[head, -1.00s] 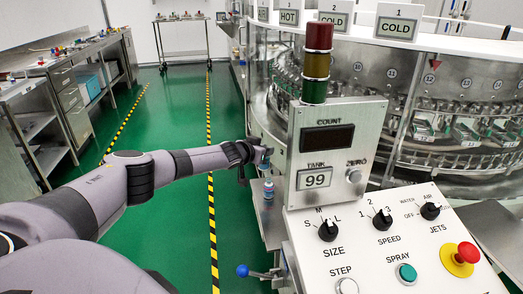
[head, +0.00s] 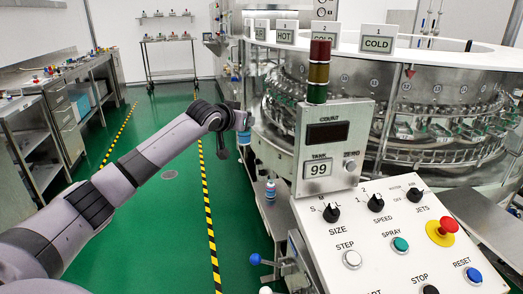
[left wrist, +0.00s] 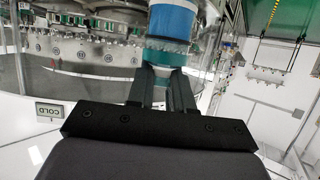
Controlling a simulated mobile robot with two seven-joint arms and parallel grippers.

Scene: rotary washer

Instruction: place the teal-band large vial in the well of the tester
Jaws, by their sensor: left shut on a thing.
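My left gripper (head: 243,120) is raised beside the control panel and shut on a vial (head: 243,138) with a teal band. In the left wrist view the gripper (left wrist: 162,88) closes on the vial's teal part (left wrist: 165,56), and a blue body (left wrist: 171,20) with a pale end extends beyond it. A second small vial (head: 270,190), blue and pale, stands upright on a metal ledge left of the panel, below and apart from the gripper. I cannot make out the tester's well. My right gripper is not in view.
The sloped control panel (head: 375,262) with knobs and buttons fills the lower right, with a signal tower (head: 318,70) above its counter box. The round washer (head: 400,110) is behind it. A blue-knobbed lever (head: 254,259) sticks out left. Green floor lies open on the left.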

